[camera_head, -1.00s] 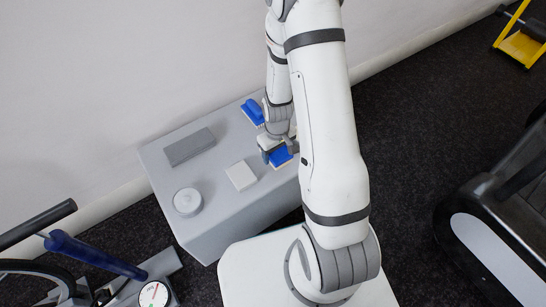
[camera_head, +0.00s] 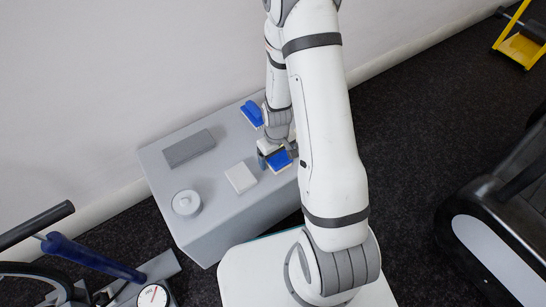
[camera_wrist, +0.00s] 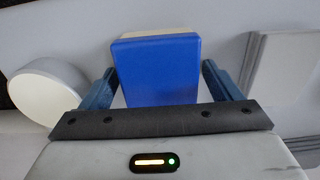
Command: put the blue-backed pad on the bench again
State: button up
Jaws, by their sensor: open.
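The blue-backed pad (camera_head: 279,159) rests at the right part of the grey bench (camera_head: 218,220), with a pale underside edge showing. In the wrist view the pad (camera_wrist: 157,72) stands between the two fingers of my gripper (camera_wrist: 160,82). A finger is close to each side of it, with narrow pale gaps beside the blue back. My gripper (camera_head: 276,156) is open and low over the bench in the head view. Part of the pad is hidden by my gripper.
On the bench are a blue-handled brush (camera_head: 252,113), a grey block (camera_head: 189,148), a white pad (camera_head: 241,177) and a round white thing (camera_head: 187,202). The wall stands behind. The ergometer's blue tube (camera_head: 92,258) is at the lower left.

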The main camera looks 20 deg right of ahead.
jog(key=s+r+m+p, duration=0.1)
jog(key=s+r+p, duration=0.15)
jog(key=r, duration=0.95)
jog(key=s+r+m+p, duration=0.1)
jog(key=s+r+p, duration=0.15)
jog(key=r, duration=1.05)
jog(key=s+a+r+m+t, duration=0.1)
jog(key=s+r, duration=0.7)
jog(key=r, duration=0.1)
jog(key=shift+s+a+r+m, duration=0.15)
jog(key=shift+a+m, duration=0.05)
jog(key=shift+m, duration=0.1)
